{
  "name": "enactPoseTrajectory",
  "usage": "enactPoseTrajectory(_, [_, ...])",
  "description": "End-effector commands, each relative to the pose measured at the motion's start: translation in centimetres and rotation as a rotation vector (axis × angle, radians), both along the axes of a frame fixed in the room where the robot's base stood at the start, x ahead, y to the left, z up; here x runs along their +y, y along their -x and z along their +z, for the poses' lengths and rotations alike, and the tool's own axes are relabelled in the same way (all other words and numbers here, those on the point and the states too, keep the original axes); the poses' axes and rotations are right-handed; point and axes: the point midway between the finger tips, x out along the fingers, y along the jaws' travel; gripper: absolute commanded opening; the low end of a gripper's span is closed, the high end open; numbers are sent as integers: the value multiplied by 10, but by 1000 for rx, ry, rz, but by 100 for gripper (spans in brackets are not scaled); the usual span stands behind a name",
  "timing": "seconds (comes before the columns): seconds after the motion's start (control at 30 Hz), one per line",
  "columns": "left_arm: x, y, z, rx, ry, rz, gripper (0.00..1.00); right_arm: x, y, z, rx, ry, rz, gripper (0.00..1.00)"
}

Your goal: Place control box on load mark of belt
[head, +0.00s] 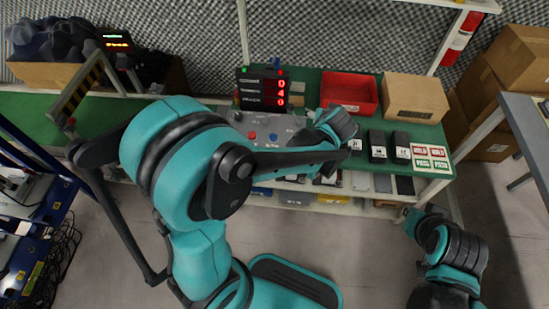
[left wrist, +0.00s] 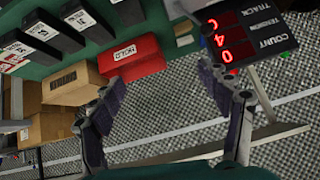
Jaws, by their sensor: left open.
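Several black boxes with white labels, which may be the control boxes, stand in a row on the green bench top; one is the black box (head: 377,147). They also show upper left in the left wrist view, one being the black box (left wrist: 45,32). The green belt (head: 25,107) runs off to the left; I cannot make out a load mark, and my left arm hides part of that side. My left gripper (left wrist: 175,98) is open and empty, its fingers apart before the grey wall; in the head view it is over the bench. My right gripper (head: 420,215) is low at the right, its fingers unclear.
A grey panel (head: 240,122) with red and blue buttons sits below a counter display (head: 262,89). A red bin (head: 349,92) and cardboard box (head: 415,97) stand behind the black boxes. A striped gate (head: 75,95) crosses the belt. A side table stands right.

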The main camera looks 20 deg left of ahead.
Motion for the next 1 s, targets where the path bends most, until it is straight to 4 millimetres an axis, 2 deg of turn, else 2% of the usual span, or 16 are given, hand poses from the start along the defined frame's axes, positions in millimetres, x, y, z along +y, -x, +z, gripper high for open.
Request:
enactPoseTrajectory(0.03, [14, 20, 13, 23, 8, -6, 77, 0, 0, 0, 0, 0, 0, 0])
enactPoseTrajectory(0.2, [45, 85, 41, 95, 43, -58, 77, 0, 0, 0, 0, 0, 0, 0])
enactPoseTrajectory(0.4, [64, 165, 52, 145, 93, -130, 77, 0, 0, 0, 0, 0, 0, 0])
enactPoseTrajectory(0.5, [66, 196, 50, 154, 115, -163, 77, 0, 0, 0, 0, 0, 0, 0])
enactPoseTrajectory(0.67, [66, 226, 45, 158, 134, -199, 77, 0, 0, 0, 0, 0, 0, 0])
enactPoseTrajectory(0.7, [65, 229, 45, 158, 138, -205, 69, 0, 0, 0, 0, 0, 0, 0])
enactPoseTrajectory(0.87, [65, 234, 44, 158, 140, -213, 67, 0, 0, 0, 0, 0, 0, 0])
enactPoseTrajectory(1.0, [67, 229, 46, 168, 149, -198, 67, 0, 0, 0, 0, 0, 0, 0])
